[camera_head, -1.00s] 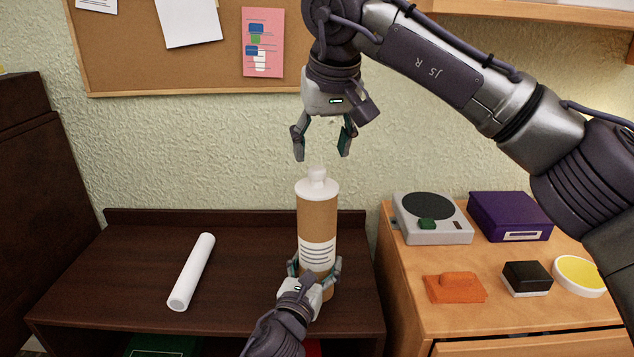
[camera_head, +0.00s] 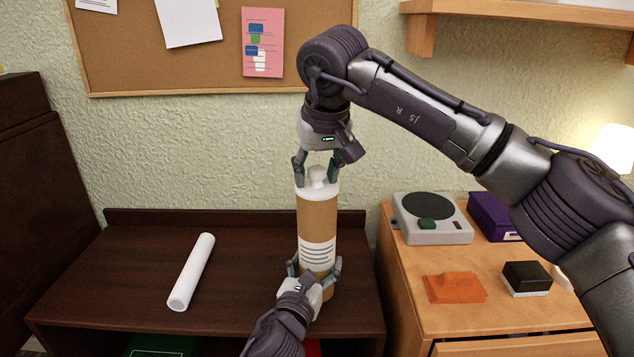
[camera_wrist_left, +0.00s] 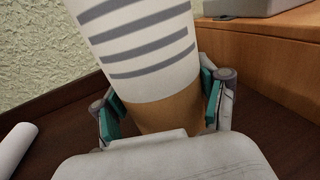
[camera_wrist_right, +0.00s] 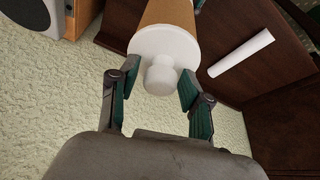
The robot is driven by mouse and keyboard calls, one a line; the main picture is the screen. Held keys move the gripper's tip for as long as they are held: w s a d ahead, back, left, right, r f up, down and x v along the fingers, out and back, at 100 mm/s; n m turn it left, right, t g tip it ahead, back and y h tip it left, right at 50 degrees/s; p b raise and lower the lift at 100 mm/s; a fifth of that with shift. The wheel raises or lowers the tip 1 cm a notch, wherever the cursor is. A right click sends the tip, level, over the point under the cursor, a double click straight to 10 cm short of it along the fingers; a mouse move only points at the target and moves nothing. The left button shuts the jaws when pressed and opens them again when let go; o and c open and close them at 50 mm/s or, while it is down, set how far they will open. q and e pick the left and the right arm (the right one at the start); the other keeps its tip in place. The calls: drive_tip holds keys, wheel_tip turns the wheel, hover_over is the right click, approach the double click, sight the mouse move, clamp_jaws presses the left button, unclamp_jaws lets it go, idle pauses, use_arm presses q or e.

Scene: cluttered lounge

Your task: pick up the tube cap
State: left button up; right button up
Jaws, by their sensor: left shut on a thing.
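The brown cardboard tube (camera_head: 317,222) with a white striped label stands upright on the dark shelf top. Its white cap (camera_head: 318,190) with a round knob is on the upper end. My left gripper (camera_head: 316,274) is shut around the lower part of the tube; the left wrist view shows its fingers on both sides of the tube (camera_wrist_left: 165,112). My right gripper (camera_head: 316,183) points down over the cap with its fingers open on either side of the knob. In the right wrist view the cap (camera_wrist_right: 161,74) lies between the spread fingertips, with gaps visible.
A white roll (camera_head: 192,271) lies on the dark shelf unit (camera_head: 120,270), left of the tube. On the wooden cabinet at right are a grey device (camera_head: 432,219), a purple box (camera_head: 490,214), an orange item (camera_head: 455,287) and a black-and-white block (camera_head: 527,278). A wall is close behind.

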sight(317, 167)
drive_tip(key=c, duration=0.5)
wheel_tip(317, 167, up, 10)
idle(0.4)
